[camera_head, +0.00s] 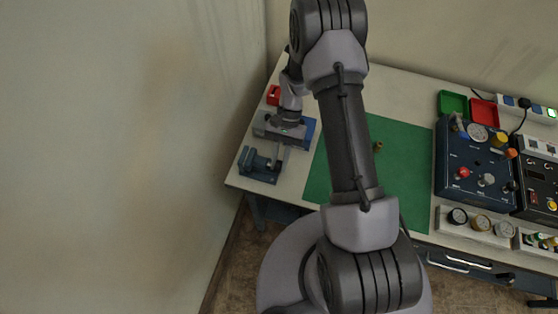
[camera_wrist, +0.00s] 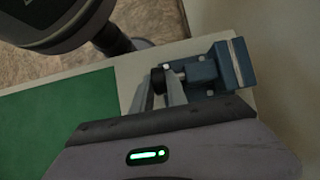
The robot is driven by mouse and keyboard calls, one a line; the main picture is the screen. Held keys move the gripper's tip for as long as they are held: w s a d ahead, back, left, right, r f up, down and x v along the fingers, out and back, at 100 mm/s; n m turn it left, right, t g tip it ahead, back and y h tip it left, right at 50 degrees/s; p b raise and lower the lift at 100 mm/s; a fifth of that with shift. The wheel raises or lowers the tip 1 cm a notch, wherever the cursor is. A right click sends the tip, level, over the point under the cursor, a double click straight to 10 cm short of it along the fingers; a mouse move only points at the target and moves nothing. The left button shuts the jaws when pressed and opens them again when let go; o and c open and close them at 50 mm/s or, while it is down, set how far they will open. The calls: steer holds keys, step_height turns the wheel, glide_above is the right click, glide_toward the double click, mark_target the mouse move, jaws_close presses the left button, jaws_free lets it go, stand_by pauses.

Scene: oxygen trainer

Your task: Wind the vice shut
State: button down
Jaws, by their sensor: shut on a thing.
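The blue vice (camera_head: 257,166) sits at the left front corner of the bench, and it also shows in the wrist view (camera_wrist: 232,65) near the bench edge. Its pale screw runs out to a dark round knob (camera_wrist: 158,80). My gripper (camera_head: 281,162) reaches down beside the vice at its right end. In the wrist view my gripper's two fingers (camera_wrist: 159,77) close around the knob, one on each side. The fingers partly hide the knob. The gap between the vice jaws is too small to judge.
A green mat (camera_head: 410,180) covers the middle of the bench, with a small brown piece (camera_head: 378,146) on it. A blue control box (camera_head: 462,175) with knobs and gauges stands right. Green (camera_head: 452,103) and red (camera_head: 484,112) trays lie behind it. A wall is close on the left.

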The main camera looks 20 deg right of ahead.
steer(key=shift+d+f+g+y+b, duration=0.2)
steer(key=shift+g+y+b, duration=0.1)
steer(key=shift+g+y, duration=0.4)
steer(key=c, duration=1.3)
jaws_free()
steer(key=p+v, duration=0.2)
steer(key=v, duration=1.5)
steer(key=shift+w, duration=0.35)
